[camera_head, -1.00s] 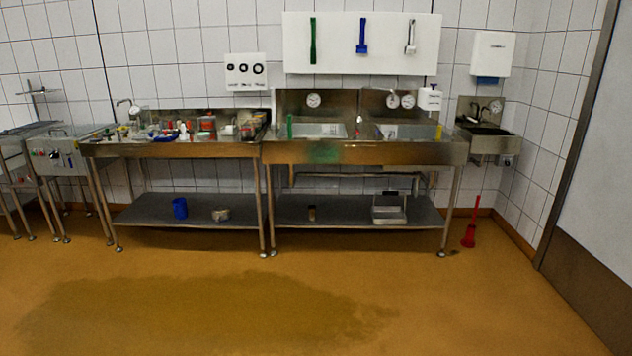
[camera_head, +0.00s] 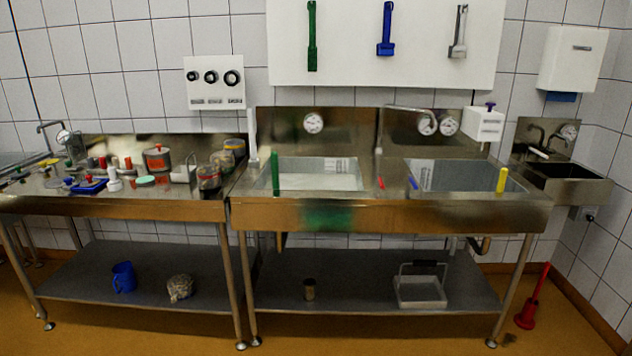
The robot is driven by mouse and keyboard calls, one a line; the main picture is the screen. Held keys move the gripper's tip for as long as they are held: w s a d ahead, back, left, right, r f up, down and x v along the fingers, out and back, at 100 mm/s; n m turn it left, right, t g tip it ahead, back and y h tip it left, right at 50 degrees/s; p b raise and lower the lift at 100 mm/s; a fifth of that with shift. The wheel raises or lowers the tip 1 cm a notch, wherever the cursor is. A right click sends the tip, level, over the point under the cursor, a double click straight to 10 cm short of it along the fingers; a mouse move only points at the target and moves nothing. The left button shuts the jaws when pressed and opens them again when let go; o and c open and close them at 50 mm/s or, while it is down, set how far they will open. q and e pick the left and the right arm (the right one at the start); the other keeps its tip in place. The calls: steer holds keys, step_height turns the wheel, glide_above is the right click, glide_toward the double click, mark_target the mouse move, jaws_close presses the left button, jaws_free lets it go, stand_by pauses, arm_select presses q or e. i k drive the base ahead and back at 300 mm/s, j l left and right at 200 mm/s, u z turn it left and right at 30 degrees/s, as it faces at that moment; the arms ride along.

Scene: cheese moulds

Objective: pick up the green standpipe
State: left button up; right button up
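The green standpipe (camera_head: 275,174) is a thin upright green tube at the front left of the left sink basin (camera_head: 318,181). It stands at the rim of the steel sink unit, and I cannot tell exactly what its lower end rests on. Neither of my grippers shows in the head view.
A steel worktable (camera_head: 120,210) crowded with jars and small parts adjoins the sink unit on the left. A hand basin (camera_head: 565,185) hangs at the right. A red long-handled tool (camera_head: 530,305) leans near the right wall. Lower shelves hold a blue jug (camera_head: 124,277) and a wire-handled tray (camera_head: 420,291).

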mark_target(274, 155)
steer(key=i+u, duration=0.1)
steer(key=i, duration=0.35)
steer(key=i+l+u, duration=0.1)
steer(key=i, duration=0.4)
steer(key=i+l+u, duration=0.1)
steer(key=i, duration=0.35)
steer(key=i+l+u, duration=0.1)
steer(key=i, duration=0.35)
steer(key=i+l, duration=0.25)
steer(key=i, duration=0.2)
steer(key=i+l+u, duration=0.3)
steer(key=i, duration=0.15)
steer(key=i+l+u, duration=0.3)
steer(key=i+j, duration=0.05)
steer(key=i, duration=0.05)
